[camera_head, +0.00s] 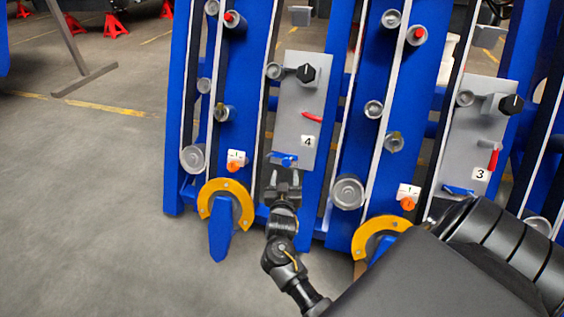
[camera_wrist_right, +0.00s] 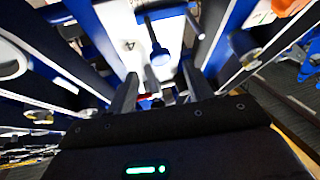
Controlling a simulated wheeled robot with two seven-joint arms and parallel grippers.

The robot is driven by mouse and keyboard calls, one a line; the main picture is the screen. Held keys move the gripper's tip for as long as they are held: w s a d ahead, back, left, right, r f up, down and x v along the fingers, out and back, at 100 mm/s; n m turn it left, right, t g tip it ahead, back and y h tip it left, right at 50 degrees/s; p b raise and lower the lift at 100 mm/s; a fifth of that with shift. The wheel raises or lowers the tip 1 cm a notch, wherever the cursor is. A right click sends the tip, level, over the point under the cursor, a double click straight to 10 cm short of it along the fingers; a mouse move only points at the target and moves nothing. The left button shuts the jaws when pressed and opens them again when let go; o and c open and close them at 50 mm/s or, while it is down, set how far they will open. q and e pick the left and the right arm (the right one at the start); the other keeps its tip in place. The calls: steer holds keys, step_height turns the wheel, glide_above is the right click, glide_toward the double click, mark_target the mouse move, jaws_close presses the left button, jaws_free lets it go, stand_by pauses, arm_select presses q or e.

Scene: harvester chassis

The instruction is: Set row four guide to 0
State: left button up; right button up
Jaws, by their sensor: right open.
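The grey row four panel (camera_head: 300,105) carries a number 4 label, a black knob (camera_head: 306,73), a red lever (camera_head: 311,118) and a blue lever (camera_head: 283,158) at its lower end. Left of the panel foot, an orange dial (camera_head: 236,166) sits at a small white label (camera_head: 237,155). My right gripper (camera_head: 284,178) is open just below the blue lever. In the right wrist view the open fingers (camera_wrist_right: 160,88) point toward the panel (camera_wrist_right: 125,30). I cannot tell whether they touch anything. The left gripper is out of view.
Blue posts with several grey rollers flank the panel. A yellow arc (camera_head: 213,187) with a blue pointed part stands at lower left. The row three panel (camera_head: 486,130) is at right. Open floor (camera_head: 90,200) lies left. My own black arm fills the lower right.

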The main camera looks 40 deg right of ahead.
mark_target(286, 165)
steer(key=b+x, duration=0.2)
steer(key=x, duration=0.7)
steer(key=shift+b, duration=0.35)
